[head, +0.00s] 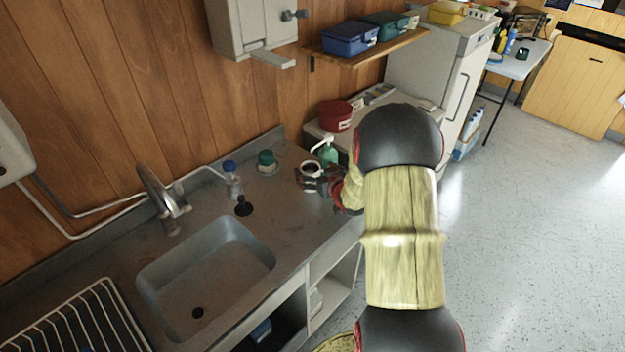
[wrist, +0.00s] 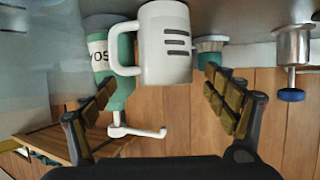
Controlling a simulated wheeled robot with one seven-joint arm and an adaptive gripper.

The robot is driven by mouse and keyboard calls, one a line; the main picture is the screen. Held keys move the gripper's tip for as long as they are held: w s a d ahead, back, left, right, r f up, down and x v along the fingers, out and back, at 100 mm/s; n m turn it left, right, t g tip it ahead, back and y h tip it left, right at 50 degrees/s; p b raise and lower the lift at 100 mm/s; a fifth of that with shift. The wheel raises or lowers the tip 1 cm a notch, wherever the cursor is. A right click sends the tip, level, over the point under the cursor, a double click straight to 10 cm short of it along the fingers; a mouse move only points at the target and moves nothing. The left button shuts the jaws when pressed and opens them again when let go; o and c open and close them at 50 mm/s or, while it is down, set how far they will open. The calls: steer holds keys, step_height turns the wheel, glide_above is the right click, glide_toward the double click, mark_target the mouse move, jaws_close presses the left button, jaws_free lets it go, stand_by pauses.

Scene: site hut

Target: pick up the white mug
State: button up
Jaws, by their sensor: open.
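The white mug (wrist: 165,50) shows large in the wrist view, which is upside down, with dark stripes on its side and its handle at the left. In the head view the mug (head: 311,169) stands on the counter near its right end, partly hidden by my gripper. My gripper (wrist: 160,88) is open, one finger to each side of the mug in the wrist view. The mug appears just beyond the fingertips, and I see no contact. In the head view my gripper (head: 322,186) is low over the counter, partly hidden by my arm.
A green pump bottle (wrist: 122,75) is close behind the mug; it also shows in the head view (head: 327,152). The sink (head: 205,262) is further left. A red container (head: 336,115) stands behind.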

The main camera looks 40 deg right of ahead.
steer(key=shift+c, duration=1)
steer(key=c, duration=2)
jaws_close()
steer(key=shift+r, duration=0.15)
